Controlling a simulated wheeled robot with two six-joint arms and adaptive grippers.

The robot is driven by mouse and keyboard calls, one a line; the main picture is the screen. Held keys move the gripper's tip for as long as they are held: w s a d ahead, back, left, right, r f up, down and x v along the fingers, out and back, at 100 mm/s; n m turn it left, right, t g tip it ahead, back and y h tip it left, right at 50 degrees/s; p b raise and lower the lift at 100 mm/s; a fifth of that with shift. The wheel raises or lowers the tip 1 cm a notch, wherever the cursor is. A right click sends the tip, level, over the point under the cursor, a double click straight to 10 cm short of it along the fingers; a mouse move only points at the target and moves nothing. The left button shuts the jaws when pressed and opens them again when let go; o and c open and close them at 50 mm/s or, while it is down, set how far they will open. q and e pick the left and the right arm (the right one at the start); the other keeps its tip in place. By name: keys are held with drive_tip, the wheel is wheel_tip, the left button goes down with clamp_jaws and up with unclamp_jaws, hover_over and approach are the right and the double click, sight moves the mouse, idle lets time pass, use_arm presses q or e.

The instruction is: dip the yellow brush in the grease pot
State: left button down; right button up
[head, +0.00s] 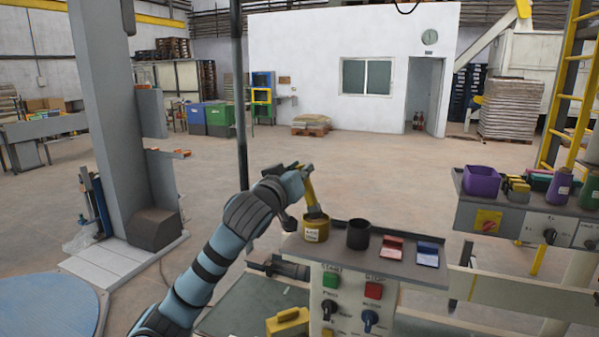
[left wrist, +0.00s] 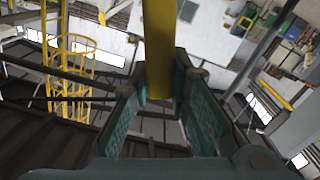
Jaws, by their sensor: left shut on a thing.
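My left gripper (head: 297,178) is shut on the yellow brush (head: 310,195) above the left end of the control panel shelf. In the left wrist view the brush's yellow handle (left wrist: 158,45) stands between the two teal finger pads of the left gripper (left wrist: 160,85). In the head view the brush tilts slightly, its lower end at the mouth of the yellow grease pot (head: 317,231), which has a white label. The bristles do not show clearly, so I cannot tell how deep they are. My right gripper is not in view.
A black cup (head: 358,235) stands right of the pot, beside a red-and-white tray (head: 392,249) and a blue-and-white one (head: 428,255). The panel (head: 345,300) below carries buttons and knobs. A second console at right holds a purple bin (head: 481,181).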

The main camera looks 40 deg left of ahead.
use_arm(q)
drive_tip(key=shift+f+b, duration=0.35)
drive_tip(key=shift+f, duration=0.2)
idle(0.9)
wheel_tip(320, 180, up, 7)
drive_tip(key=p, duration=0.6)
drive_tip(key=shift+r, duration=0.2)
drive_tip(key=shift+f, duration=0.1)
